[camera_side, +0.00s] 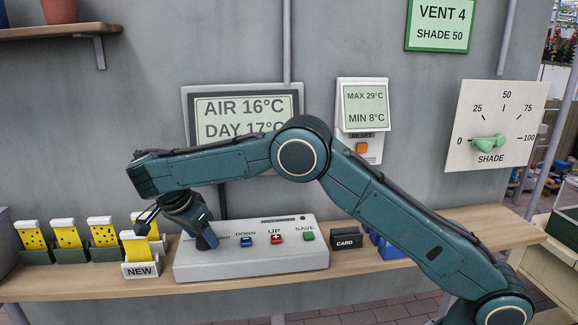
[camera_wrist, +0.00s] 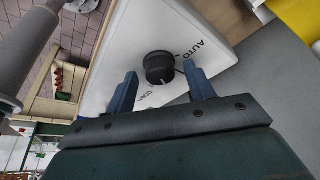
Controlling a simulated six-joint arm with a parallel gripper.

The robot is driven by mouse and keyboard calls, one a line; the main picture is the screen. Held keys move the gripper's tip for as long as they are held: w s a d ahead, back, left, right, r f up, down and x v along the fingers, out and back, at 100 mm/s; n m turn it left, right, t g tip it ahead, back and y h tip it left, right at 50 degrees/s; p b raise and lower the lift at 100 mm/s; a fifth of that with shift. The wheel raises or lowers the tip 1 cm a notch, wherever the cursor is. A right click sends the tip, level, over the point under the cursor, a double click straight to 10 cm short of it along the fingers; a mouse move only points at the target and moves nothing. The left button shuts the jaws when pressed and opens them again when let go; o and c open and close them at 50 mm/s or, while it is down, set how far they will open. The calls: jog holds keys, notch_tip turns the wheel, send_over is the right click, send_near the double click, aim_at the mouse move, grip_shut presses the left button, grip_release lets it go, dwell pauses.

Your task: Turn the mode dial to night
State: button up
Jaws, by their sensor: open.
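The mode dial (camera_wrist: 158,67) is a round black knob on the white control box in the wrist view. The label AUTO shows beside it, and a second label near the fingers is hard to read. A small pale mark shows on the knob's near side. My gripper (camera_wrist: 160,75) is open, its blue fingers on either side of the knob; I cannot tell whether they touch it. In the side view my gripper (camera_side: 206,240) points down at the left end of the control box (camera_side: 250,267) and largely hides the dial.
The box also has DOWN (camera_side: 246,242), UP (camera_side: 276,238) and SAVE (camera_side: 308,236) buttons. A holder marked NEW (camera_side: 142,270) with a yellow card stands close left. A CARD block (camera_side: 346,241) stands right. A wall display (camera_side: 240,118) reads AIR 16°C, DAY 17°C.

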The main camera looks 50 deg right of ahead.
jog(key=n+t, duration=0.1)
jog(key=n, duration=0.1)
jog(key=n+t, duration=0.1)
jog(key=n, duration=0.2)
jog(key=shift+s+d+y, duration=0.1)
jog(key=shift+s+y, duration=0.1)
jog(key=shift+y, duration=0.1)
jog(key=n+t+y, duration=0.1)
jog(key=n, duration=0.3)
jog(key=shift+s+d, duration=0.1)
jog(key=shift+s, duration=0.05)
jog(key=n, duration=0.2)
jog(key=n+y, duration=0.1)
jog(key=n, duration=0.1)
jog(key=shift+d+t+y, duration=0.15)
jog(key=shift+t+y, duration=0.15)
jog(key=shift+t, duration=0.1)
jog(key=n+y, duration=0.1)
jog(key=n, duration=0.3)
jog(key=shift+d, duration=0.2)
jog(key=v, duration=1.4)
jog(key=s+d+r, duration=0.2)
jog(key=s+d, duration=0.1)
jog(key=s, duration=0.5)
jog(key=s+d+r, duration=0.2)
jog(key=s+d, duration=0.2)
jog(key=s, duration=0.5)
jog(key=shift+s+d+r+t, duration=0.2)
jog(key=shift+d+r+t, duration=0.1)
jog(key=shift+t, duration=0.1)
